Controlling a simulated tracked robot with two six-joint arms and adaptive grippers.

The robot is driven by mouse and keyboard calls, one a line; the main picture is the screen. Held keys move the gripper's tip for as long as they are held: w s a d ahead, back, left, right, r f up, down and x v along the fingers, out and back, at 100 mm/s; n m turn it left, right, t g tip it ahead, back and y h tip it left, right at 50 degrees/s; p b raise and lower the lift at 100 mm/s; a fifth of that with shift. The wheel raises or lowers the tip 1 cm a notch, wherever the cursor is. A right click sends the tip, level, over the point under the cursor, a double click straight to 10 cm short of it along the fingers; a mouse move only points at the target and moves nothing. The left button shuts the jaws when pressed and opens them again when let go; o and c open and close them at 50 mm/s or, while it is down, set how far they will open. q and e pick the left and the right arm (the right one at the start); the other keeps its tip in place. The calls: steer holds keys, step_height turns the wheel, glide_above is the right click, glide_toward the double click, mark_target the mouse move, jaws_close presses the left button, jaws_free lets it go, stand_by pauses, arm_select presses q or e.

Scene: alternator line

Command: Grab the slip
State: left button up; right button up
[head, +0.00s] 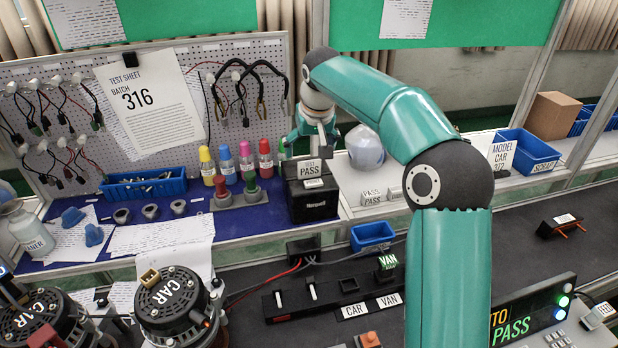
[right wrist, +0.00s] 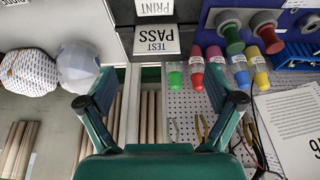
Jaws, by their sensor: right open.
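A small white slip printed TEST PASS (head: 312,169) stands at the top of a black printer box (head: 313,205) on the blue bench mat. The slip also shows in the right wrist view (right wrist: 157,41), upper middle, beyond my fingers. My right gripper (head: 310,143) is above and behind the printer, its fingers spread around empty space. In the right wrist view my right gripper (right wrist: 160,88) is open with nothing between its fingers, and the slip is apart from them. My left gripper is in neither view.
Several coloured bottles (head: 227,164) stand left of the printer, close to it. A pegboard (head: 190,70) with hanging cables and a test sheet (head: 150,95) is behind.

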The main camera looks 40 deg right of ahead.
mark_target(309, 161)
steer(key=shift+x, duration=3.25)
steer(key=shift+s+d, duration=0.1)
steer(key=shift+d, duration=0.05)
steer(key=shift+c, duration=0.4)
steer(key=c, duration=0.7)
